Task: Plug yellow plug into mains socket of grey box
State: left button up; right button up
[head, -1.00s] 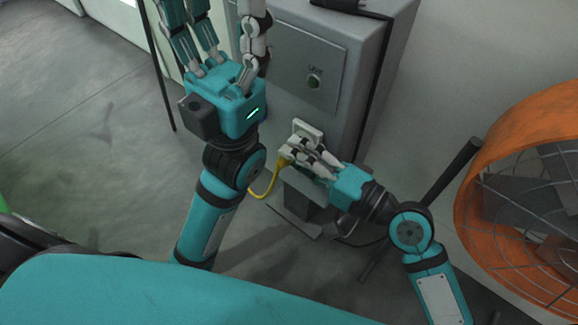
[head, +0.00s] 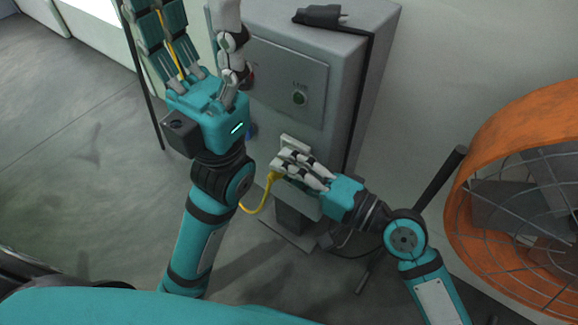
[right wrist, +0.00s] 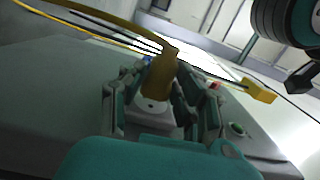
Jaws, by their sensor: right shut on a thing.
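The grey box (head: 345,125) stands upright in the middle of the head view. Its pale mains socket (head: 296,142) is low on the front, partly hidden by my right fingers. My right gripper (head: 277,165) is shut on the yellow plug (right wrist: 160,75) just in front of the socket. In the right wrist view, a pale piece with a dark hole (right wrist: 151,107) shows at the plug's end, between the fingers. I cannot tell whether the plug is seated. Its yellow cable (head: 256,207) hangs down. My left gripper (head: 195,18) is raised, fingers spread, left of the box.
A large orange fan (head: 525,205) stands at the right. A dark object (head: 322,15) lies on the box top. A yellow block (right wrist: 259,90) shows in the right wrist view. The floor at left is clear.

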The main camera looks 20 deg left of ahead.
dwell(0.7)
jog(key=shift+w+d, duration=0.15)
jog(key=shift+w, duration=0.25)
dwell(1.0)
